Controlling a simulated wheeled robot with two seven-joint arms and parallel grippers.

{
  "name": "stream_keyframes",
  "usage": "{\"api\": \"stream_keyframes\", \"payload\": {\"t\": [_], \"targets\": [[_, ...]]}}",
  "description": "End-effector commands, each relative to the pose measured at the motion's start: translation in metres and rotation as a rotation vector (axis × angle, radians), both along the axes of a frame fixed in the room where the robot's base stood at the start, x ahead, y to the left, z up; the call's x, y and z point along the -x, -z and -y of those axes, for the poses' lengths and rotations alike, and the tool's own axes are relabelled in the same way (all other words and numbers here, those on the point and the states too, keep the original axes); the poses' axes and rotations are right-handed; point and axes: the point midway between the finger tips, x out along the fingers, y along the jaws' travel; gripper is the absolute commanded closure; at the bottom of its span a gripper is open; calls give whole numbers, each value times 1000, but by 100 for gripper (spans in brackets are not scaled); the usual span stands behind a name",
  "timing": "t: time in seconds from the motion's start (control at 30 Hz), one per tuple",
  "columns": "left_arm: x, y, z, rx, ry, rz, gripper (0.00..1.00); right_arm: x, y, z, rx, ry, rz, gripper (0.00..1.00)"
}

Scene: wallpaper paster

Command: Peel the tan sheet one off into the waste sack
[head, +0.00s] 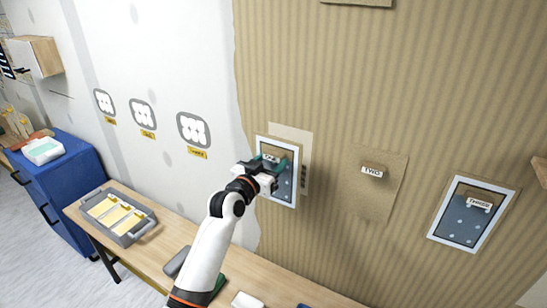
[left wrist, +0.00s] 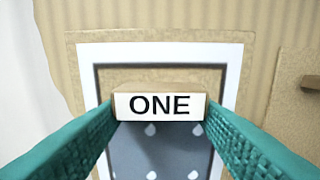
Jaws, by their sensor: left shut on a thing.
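The tab marked ONE (left wrist: 160,105) sits between the teal fingers of my left gripper (head: 272,163), which is shut on its sides. Behind it is a white-bordered panel (head: 264,190) with a grey-blue face and pale drops, against the wall. A tan strip (left wrist: 160,77) shows at the panel's top, just above the tab; I cannot tell how much of sheet one is loose. Tan paper edges (head: 295,134) show around the panel's top and right side. I cannot make out a waste sack in either view. My right gripper is out of view.
To the right are a tan sheet with tab TWO (head: 372,171) and a white-bordered panel with tab THREE (head: 479,204). A wooden bench (head: 160,210) runs below, with a grey tray (head: 118,217) at left. A blue cabinet (head: 60,185) stands further left.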

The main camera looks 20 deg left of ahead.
Motion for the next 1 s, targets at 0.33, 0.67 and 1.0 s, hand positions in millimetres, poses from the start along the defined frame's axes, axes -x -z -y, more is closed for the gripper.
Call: {"api": "stream_keyframes", "payload": {"t": [0.33, 0.67, 1.0], "targets": [[29, -1, -2, 0, 0, -1, 69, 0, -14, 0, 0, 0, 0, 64], [48, -1, -4, 1, 0, 1, 69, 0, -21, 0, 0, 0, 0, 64], [48, 0, -4, 1, 0, 1, 69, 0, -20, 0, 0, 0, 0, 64]]}}
